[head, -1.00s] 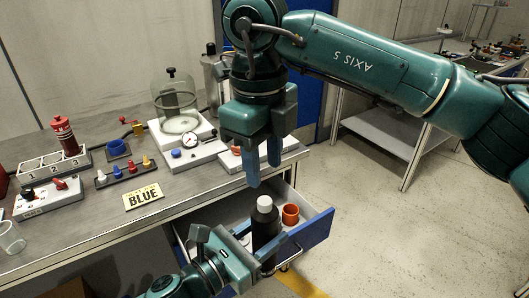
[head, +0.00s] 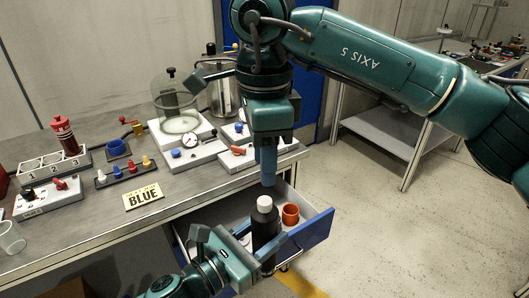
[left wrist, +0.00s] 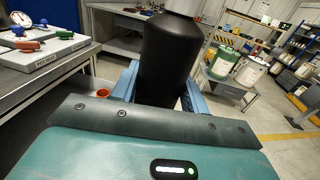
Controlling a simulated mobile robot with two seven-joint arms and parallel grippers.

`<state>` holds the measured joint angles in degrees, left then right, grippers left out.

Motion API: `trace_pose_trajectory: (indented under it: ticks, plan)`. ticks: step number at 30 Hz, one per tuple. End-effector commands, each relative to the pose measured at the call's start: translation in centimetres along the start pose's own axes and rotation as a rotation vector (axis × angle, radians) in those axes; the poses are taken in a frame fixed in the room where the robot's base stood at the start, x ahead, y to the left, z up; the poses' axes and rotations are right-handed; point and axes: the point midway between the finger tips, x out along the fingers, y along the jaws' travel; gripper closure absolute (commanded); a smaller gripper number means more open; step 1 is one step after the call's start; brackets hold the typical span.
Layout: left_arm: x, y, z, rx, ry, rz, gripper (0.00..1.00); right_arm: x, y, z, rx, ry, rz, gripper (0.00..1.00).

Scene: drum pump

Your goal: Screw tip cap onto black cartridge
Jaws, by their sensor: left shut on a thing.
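The black cartridge (head: 265,228) stands upright above the open drawer, with a white top piece (head: 264,202). I cannot tell whether this white piece is a tip cap. My left gripper (head: 262,250) is shut on the cartridge's body. The left wrist view shows the cartridge (left wrist: 166,60) between the two blue fingers. My right gripper (head: 268,168) points down just above the white top, apart from it. Its fingers overlap from this side, so their opening and anything between them are hidden. Small coloured pieces, including a blue one (head: 116,171), stand in a dark rack (head: 126,176) on the bench.
The open drawer (head: 318,226) holds an orange cup (head: 290,214) beside the cartridge. A yellow sign reading BLUE (head: 143,196) lies near the bench edge. A glass bell jar (head: 177,105) and white fixture blocks stand behind. Floor at the right is clear.

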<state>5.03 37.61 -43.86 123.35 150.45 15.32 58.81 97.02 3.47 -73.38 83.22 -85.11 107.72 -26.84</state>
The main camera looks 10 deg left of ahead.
Motion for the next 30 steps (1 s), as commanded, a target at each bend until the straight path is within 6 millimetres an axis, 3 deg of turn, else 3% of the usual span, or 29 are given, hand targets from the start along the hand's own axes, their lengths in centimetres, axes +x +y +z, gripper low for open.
trace_pose_trajectory:
  ticks: [15, 27, 30]
  plan:
    - [0.0, 0.0, 0.1, 0.001, -0.003, -0.001, 1.0, 6.9, 0.0, -0.1, 0.002, 0.0, 0.002, 0.61]
    - [0.0, 0.0, 0.1, 0.001, -0.003, -0.001, 1.0, 7.7, 0.0, -0.1, 0.003, 0.0, 0.0, 0.61]
    - [0.0, 0.0, 0.1, 0.001, -0.003, -0.001, 1.0, 7.7, 0.0, -0.1, 0.003, 0.0, 0.0, 0.67]
